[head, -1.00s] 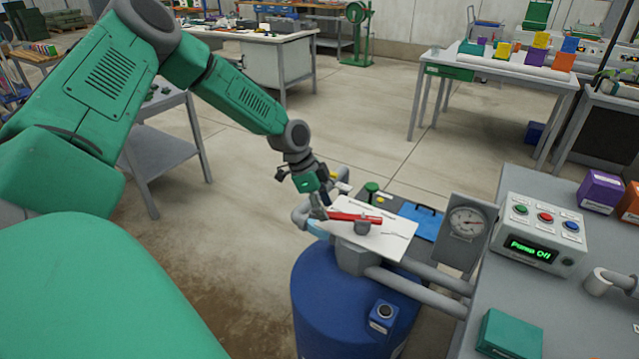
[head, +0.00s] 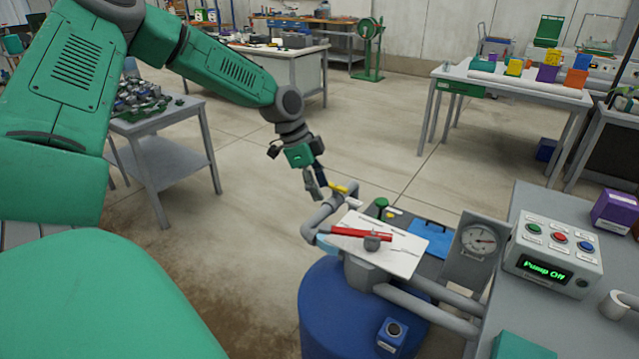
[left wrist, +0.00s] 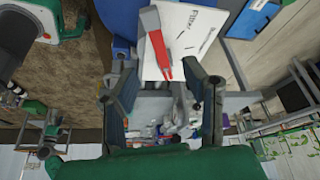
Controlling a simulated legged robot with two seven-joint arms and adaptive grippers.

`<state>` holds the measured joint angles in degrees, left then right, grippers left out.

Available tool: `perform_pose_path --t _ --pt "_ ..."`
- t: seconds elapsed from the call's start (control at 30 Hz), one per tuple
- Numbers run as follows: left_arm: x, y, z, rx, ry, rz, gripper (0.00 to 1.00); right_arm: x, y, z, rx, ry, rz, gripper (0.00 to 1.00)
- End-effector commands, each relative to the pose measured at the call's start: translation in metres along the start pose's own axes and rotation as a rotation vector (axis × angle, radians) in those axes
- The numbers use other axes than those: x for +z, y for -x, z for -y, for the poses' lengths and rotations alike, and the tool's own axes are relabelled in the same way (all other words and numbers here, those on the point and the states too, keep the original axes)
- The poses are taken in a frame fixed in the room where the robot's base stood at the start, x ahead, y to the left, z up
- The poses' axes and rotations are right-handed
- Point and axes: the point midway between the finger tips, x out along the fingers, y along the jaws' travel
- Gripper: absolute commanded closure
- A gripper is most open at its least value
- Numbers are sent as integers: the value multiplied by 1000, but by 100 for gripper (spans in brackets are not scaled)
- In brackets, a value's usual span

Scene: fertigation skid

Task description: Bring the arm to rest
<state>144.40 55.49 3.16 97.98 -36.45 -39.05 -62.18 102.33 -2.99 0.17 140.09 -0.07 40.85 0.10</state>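My left gripper (head: 316,190) is up and to the left of the red handle (head: 360,234) in the head view, clear of it. In the left wrist view its two fingers (left wrist: 165,82) stand apart with nothing held between them. The red handle (left wrist: 157,48) appears beyond the fingertips, over a white plate (left wrist: 192,30) with writing that is only partly readable. In the head view the handle lies across the white plate (head: 410,256), above the blue drum (head: 335,310). My right gripper is not in view.
Grey pipes (head: 322,215) and a yellow handle (head: 345,188) are close to my left gripper. A pressure gauge (head: 479,240) and a control box (head: 553,250) reading "Pump Off" stand at the right. A grey side table (head: 185,105) is at the left. Open floor lies behind the gripper.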

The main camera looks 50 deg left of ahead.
Motion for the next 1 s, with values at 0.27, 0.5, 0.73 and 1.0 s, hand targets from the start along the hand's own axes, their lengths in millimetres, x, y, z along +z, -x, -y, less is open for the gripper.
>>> perform_pose_path --t 0.27,0.5,0.73,1.0 --pt "0 0 0 0 0 0 60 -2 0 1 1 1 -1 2" --pt "-13 -31 -20 9 51 18 60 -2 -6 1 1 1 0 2" --pt "-30 -154 -123 22 338 98 60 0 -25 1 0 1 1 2" --pt "33 -248 -280 -70 719 255 60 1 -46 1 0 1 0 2"
